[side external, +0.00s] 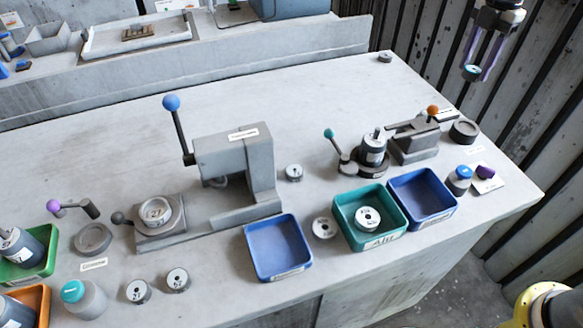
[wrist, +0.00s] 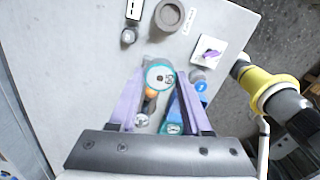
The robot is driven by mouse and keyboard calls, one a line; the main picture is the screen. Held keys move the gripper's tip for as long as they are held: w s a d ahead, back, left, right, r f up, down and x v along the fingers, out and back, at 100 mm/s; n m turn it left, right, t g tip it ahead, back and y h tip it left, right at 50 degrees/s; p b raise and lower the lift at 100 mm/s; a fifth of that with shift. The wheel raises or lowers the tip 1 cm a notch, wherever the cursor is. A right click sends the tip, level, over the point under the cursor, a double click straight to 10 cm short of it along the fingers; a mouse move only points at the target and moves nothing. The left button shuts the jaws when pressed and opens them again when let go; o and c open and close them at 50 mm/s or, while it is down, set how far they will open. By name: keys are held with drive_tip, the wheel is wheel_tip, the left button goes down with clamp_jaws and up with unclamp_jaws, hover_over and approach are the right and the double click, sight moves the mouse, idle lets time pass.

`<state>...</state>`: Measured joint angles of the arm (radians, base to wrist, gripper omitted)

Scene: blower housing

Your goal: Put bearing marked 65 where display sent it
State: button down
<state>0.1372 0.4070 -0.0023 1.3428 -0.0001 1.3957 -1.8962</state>
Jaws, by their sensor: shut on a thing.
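My gripper (side external: 479,73) is at the upper right in the side view, raised beyond the far right part of the bench. Its purple fingers are shut on a small round part (side external: 471,72) with a grey face and teal rim. In the wrist view this part (wrist: 160,77) sits between the fingertips (wrist: 158,88). Its marking is too small to read, so I cannot tell whether it is the bearing marked 65. Other bearing-like rings stand by the front edge (side external: 177,280), beside the blue tray (side external: 324,228) and inside the teal bin (side external: 367,218). No readable display shows.
A grey press (side external: 235,160) with a blue-knobbed lever stands mid-bench. An empty blue tray (side external: 278,249), the teal bin (side external: 343,199) and another blue bin (side external: 422,198) line the front. A clamp fixture (side external: 413,140) stands at right, near a dark ring (side external: 464,132).

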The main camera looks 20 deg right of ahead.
drive_tip(key=s+a+n, duration=0.3)
drive_tip(key=a+n, duration=0.1)
drive_tip(key=a, duration=0.7)
drive_tip(key=s+a+n, duration=0.4)
drive_tip(key=a, duration=0.7)
drive_tip(key=s+a+n, duration=0.8)
drive_tip(key=s+a, duration=0.6)
drive_tip(key=s, duration=0.1)
hover_over(278, 249)
drive_tip(key=f, duration=1.4)
drive_tip(key=shift+s+d, duration=0.25)
drive_tip(key=shift+d, duration=0.1)
drive_tip(key=shift+w+a+f, duration=0.3)
drive_tip(key=shift+a+f, duration=0.1)
drive_tip(key=shift+f, duration=1.65)
drive_tip(key=shift+f, duration=0.1)
